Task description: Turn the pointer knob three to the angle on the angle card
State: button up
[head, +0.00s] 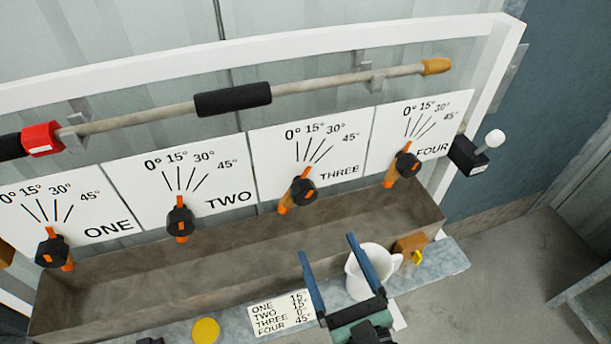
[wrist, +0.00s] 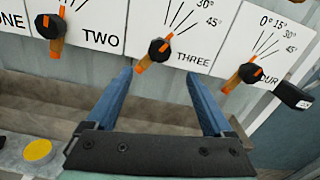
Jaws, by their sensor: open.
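Pointer knob three (head: 304,190) is a black knob with an orange mark, on an orange stem below the THREE scale plate (head: 338,158). Its mark slants up and right, away from the 0° line; the exact reading is unclear. It also shows in the wrist view (wrist: 159,50), just beyond the fingertips. The angle card (head: 281,312) lies on the front ledge and reads THREE 0°. My gripper (head: 328,246) is open and empty, its blue fingers apart, below and in front of knob three. In the wrist view my gripper (wrist: 158,73) has the knob roughly centred ahead.
Knobs two (head: 180,222) and four (head: 406,165) flank knob three. A brown trough (head: 230,256) runs below the knobs. A white jug (head: 366,270) stands close to my right finger. A bar with a black grip (head: 233,99) runs above the plates.

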aim_at(306, 199)
jog(key=p+x, duration=0.1)
jog(key=x, duration=1.1)
jog(key=shift+w+a, duration=0.15)
jog(key=shift+w, duration=0.1)
jog(key=shift+f, duration=0.1)
grip_shut()
